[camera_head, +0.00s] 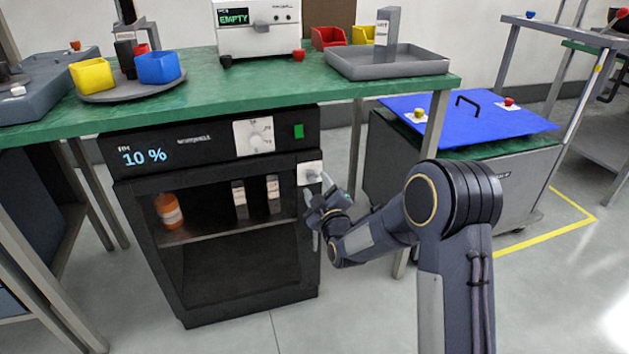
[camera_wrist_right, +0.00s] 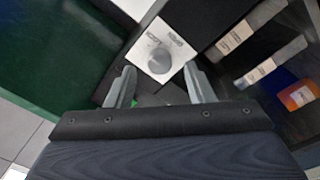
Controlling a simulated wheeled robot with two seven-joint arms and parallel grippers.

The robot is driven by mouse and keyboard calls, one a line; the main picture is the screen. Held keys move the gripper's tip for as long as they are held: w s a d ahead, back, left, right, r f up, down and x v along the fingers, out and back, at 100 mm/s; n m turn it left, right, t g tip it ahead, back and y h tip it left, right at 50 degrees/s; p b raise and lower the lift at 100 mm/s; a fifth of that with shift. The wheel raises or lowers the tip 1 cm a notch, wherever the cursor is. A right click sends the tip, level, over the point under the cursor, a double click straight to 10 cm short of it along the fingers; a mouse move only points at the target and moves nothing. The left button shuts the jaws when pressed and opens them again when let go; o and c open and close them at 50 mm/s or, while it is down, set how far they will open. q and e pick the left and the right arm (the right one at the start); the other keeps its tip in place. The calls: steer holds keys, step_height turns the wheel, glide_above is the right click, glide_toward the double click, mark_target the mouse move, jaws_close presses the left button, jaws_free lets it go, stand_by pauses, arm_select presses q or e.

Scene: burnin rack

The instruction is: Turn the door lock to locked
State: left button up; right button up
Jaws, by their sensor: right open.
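The door lock is a small white plate (camera_head: 309,173) at the upper right of the dark cabinet's front, partly covered by my gripper in the head view. In the right wrist view the lock plate (camera_wrist_right: 160,50) shows a round grey knob (camera_wrist_right: 159,61) and small labels too blurred to read. My right gripper (camera_head: 318,194) is at the lock; its open fingers (camera_wrist_right: 160,82) show to either side of the knob's lower part in the wrist view. I cannot tell whether they touch it. My left gripper is out of view.
The dark cabinet (camera_head: 118,215) stands under a green bench (camera_head: 300,78). An orange bottle (camera_head: 168,211) and two pale-labelled items show inside. A white dial panel (camera_head: 254,136) is on its upper front. A blue-topped cart (camera_head: 470,115) stands to the right.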

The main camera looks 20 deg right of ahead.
steer(key=shift+s+d+f+p, duration=0.1)
steer(key=shift+s+p, duration=0.2)
steer(key=shift+s, duration=2.05)
steer(key=s+d+r+m+g, duration=0.4)
steer(key=s+m+g, duration=0.15)
steer(key=s, duration=0.45)
steer(key=s+a+f+m+g+y, duration=0.1)
steer(key=s+a+m+g+y, duration=0.2)
steer(key=s, duration=1)
steer(key=s+f+m+g, duration=0.1)
steer(key=s+m+g, duration=0.25)
steer(key=s, duration=1.05)
step_height(320, 180, up, 35)
steer(key=g+p, duration=0.1)
steer(key=p, duration=3.4)
steer(key=shift+s+a+r+n, duration=0.15)
steer(key=shift+s+a+n, duration=0.1)
steer(key=shift+n, duration=0.15)
